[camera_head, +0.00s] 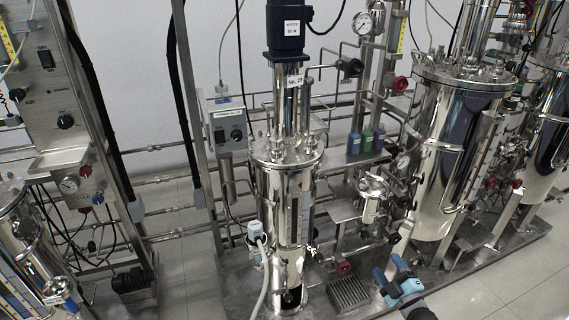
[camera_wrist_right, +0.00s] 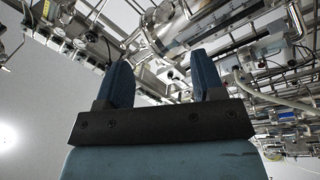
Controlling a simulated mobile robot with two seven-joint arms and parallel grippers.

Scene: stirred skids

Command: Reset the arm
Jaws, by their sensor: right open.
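My left gripper is not in view.
A steel stirred tank (camera_head: 287,165) with a dark motor stands at centre. A larger vessel (camera_head: 455,130) stands to its right. A drain grate (camera_head: 350,294) is left of my right gripper. Clear tiled floor (camera_head: 520,285) lies at the lower right.

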